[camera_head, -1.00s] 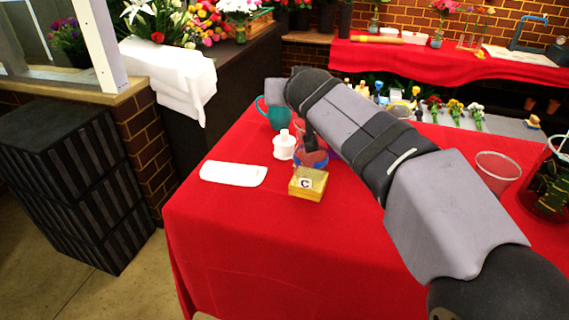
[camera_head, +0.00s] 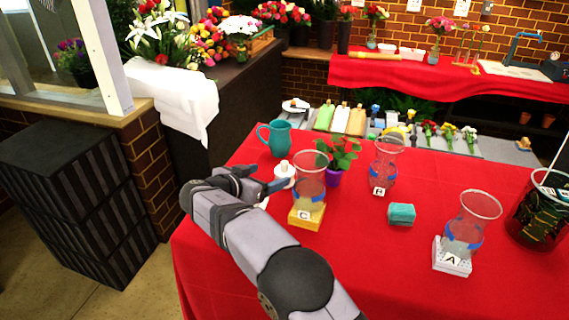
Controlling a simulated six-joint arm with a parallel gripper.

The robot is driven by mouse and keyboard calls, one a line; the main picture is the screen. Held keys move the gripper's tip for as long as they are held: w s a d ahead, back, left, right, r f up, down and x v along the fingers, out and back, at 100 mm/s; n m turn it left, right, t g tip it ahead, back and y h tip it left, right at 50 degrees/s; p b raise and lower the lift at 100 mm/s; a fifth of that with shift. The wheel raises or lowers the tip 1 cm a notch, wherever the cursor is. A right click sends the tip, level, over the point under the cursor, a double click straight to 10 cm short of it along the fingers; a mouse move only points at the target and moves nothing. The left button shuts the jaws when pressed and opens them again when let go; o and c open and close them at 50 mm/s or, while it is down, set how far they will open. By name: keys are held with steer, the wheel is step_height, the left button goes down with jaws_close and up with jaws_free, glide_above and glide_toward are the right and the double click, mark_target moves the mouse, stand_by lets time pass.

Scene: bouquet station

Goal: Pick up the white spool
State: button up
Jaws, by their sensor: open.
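The white spool (camera_head: 285,168) stands upright on the red-covered table, left of the glass vase on the yellow block. Its knobbed top shows, and my gripper hides part of its lower side. My gripper (camera_head: 262,181) is just left of and in front of the spool. Its jaws are open and point right, toward the spool. Nothing shows between the jaws. I cannot tell whether a finger touches the spool.
The glass vase (camera_head: 311,178) on the yellow block (camera_head: 306,216), marked C, stands close right of the spool.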

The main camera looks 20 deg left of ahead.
mark_target(283, 171)
steer(key=shift+s+d+f+m+h, duration=0.1)
steer(key=shift+d+m+h, duration=0.05)
steer(key=shift+m+h, duration=0.15)
steer(key=shift+p+x, duration=0.6)
steer(key=shift+x, duration=0.45)
steer(key=shift+w+d+p, duration=0.1)
steer(key=shift+w+p, duration=0.35)
steer(key=shift+p, duration=0.05)
steer(key=p+x, duration=0.2)
steer(key=x, duration=0.1)
steer(key=shift+w+d+f, duration=0.2)
steer(key=shift+w+f, duration=0.1)
steer(key=shift+w, duration=0.25)
steer(key=c, duration=1.2)
